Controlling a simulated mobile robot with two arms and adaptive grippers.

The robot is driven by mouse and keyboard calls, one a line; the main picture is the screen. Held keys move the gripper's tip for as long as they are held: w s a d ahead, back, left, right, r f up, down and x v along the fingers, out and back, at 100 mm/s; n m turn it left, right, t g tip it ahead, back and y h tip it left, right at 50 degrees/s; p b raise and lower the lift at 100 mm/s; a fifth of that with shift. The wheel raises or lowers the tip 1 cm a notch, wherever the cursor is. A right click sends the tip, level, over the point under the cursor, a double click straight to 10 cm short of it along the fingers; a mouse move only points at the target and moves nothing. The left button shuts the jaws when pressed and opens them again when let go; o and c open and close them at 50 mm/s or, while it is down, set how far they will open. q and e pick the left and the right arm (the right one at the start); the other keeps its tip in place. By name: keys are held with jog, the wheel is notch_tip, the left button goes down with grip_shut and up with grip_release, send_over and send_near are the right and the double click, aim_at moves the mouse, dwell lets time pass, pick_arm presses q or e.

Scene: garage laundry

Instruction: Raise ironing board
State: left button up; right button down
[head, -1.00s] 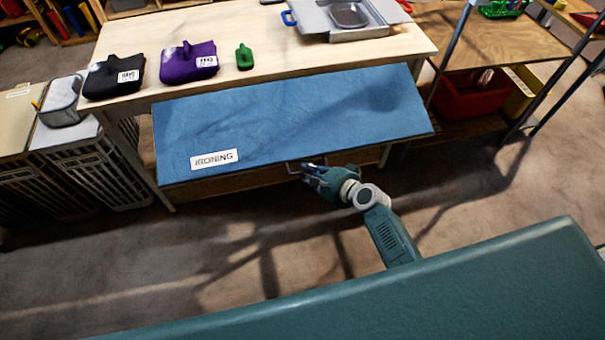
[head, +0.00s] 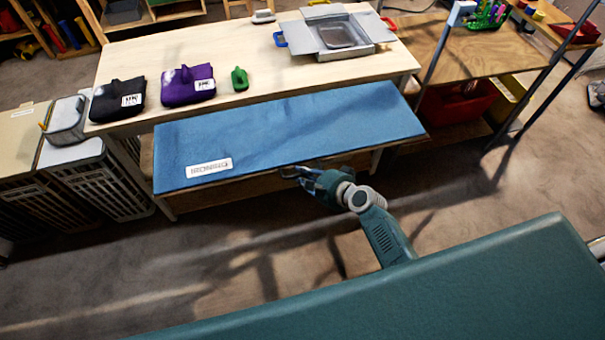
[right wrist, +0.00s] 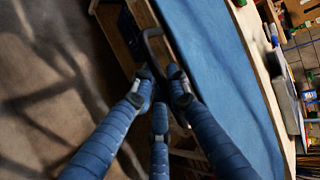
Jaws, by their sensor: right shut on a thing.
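The blue ironing board (head: 290,125), with a white label, runs along the front edge of the wooden table. Its near edge faces me, and its exact tilt is hard to judge. My right gripper (head: 300,173) is at the middle of that near edge. In the right wrist view the blue board (right wrist: 215,60) runs along the right of the fingers. A dark bar handle (right wrist: 150,45) on the board's edge reaches down between the fingertips of my right gripper (right wrist: 160,80), which is shut on it. My left gripper is out of view.
The wooden table (head: 240,50) carries a black item (head: 117,100), a purple item (head: 188,85), a small green item (head: 239,78) and a metal case (head: 340,35). Grey baskets (head: 95,180) stand at left, a metal-legged shelf (head: 470,50) at right. The floor in front is clear.

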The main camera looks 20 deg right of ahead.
jog(key=shift+w+r, duration=0.25)
jog(key=shift+r, duration=0.2)
jog(key=c, duration=1.9)
grip_release()
jog(key=shift+d, duration=0.1)
jog(key=shift+c, duration=0.2)
jog(key=shift+s+r, duration=0.15)
jog(key=v, duration=1.2)
jog(key=shift+s+f, duration=0.25)
jog(key=shift+f, duration=0.1)
jog(key=shift+d, duration=0.1)
jog(key=shift+f, duration=0.15)
